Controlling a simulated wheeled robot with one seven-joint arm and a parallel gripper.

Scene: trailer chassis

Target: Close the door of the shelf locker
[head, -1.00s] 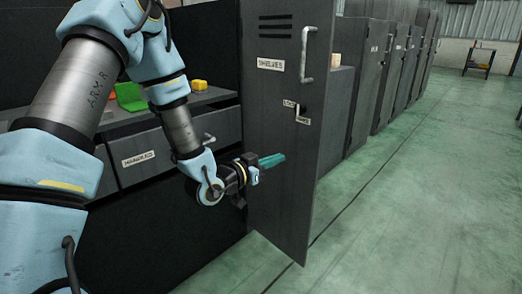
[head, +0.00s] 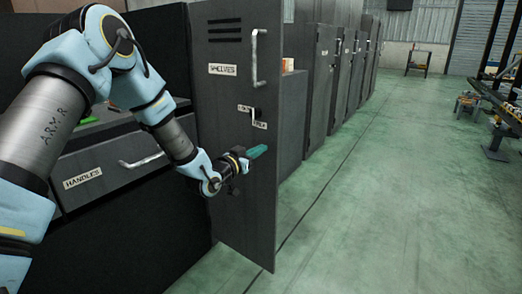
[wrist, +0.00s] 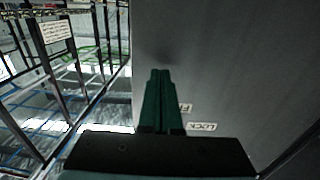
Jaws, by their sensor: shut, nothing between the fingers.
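The dark grey door (head: 235,190) of the shelf locker, labelled SHELVES, stands swung open in the head view. Its outer face, with a long silver handle (head: 255,58) and a small lock lever (head: 254,113), is turned towards the camera. My gripper (head: 257,152) is shut and empty, in front of the door's outer face, below the lock lever. In the wrist view the shut teal fingers (wrist: 162,100) point at the grey door panel (wrist: 225,60). Whether the fingertips touch it I cannot tell. The locker's inside is hidden behind the door.
A drawer unit labelled HANDLES (head: 110,165) stands to the left, under my arm. A row of grey lockers (head: 320,85) runs back beyond the door. The green floor (head: 390,200) to the right is wide and clear, with stands (head: 495,120) at the far right edge.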

